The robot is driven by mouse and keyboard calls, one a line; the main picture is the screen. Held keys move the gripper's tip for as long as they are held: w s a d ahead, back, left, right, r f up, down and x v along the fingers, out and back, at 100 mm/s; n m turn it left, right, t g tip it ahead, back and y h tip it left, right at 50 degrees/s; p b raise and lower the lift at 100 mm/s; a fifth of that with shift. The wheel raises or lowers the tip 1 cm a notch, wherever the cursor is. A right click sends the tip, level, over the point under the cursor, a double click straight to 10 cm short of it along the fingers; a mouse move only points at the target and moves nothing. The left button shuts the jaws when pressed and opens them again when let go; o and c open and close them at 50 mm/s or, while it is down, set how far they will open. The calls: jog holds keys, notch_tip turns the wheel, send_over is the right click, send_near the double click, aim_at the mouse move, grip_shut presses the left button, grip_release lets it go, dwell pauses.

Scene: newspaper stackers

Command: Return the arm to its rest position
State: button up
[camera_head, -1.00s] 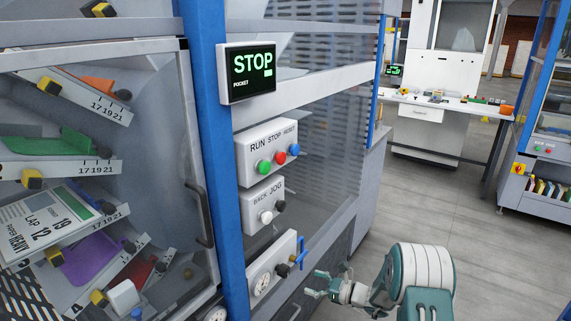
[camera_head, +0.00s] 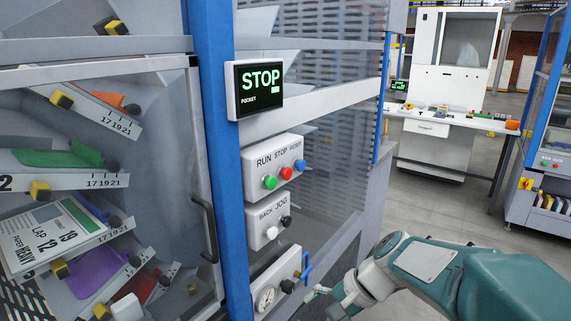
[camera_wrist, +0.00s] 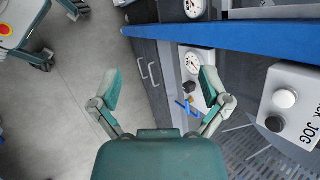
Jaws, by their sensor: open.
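My gripper (camera_wrist: 160,92) is open and empty in the wrist view, its two green-padded fingers spread wide. Between and beyond the fingers are a gauge panel (camera_wrist: 196,64) with a blue handle and the grey cabinet front. In the head view my gripper (camera_head: 318,293) is small and low, in front of the machine, just right of the gauge panel (camera_head: 277,284). My green and white arm reaches in from the lower right. I cannot tell the exact gap between fingers and panel.
The machine's blue post (camera_head: 218,150), STOP display (camera_head: 258,89), RUN/STOP/RESET box (camera_head: 277,167) and BACK/JOG box (camera_head: 267,219) stand close on the left. A door handle (camera_head: 206,230) sticks out. Open floor (camera_head: 425,222) lies right, before a white workbench (camera_head: 452,121).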

jog(key=s+d+r+n+t+h, duration=0.2)
jog(key=s+d+n+h, duration=0.1)
jog(key=s, duration=0.4)
jog(key=s+d+r+n+t+h, duration=0.2)
jog(key=s+d+r+n+h, duration=0.1)
jog(key=s, duration=0.4)
jog(key=shift+s+d+n+t+h, duration=0.3)
jog(key=shift+d+n+h, duration=0.55)
jog(key=shift+d, duration=0.4)
jog(key=shift+w, duration=0.1)
dwell(5.2)
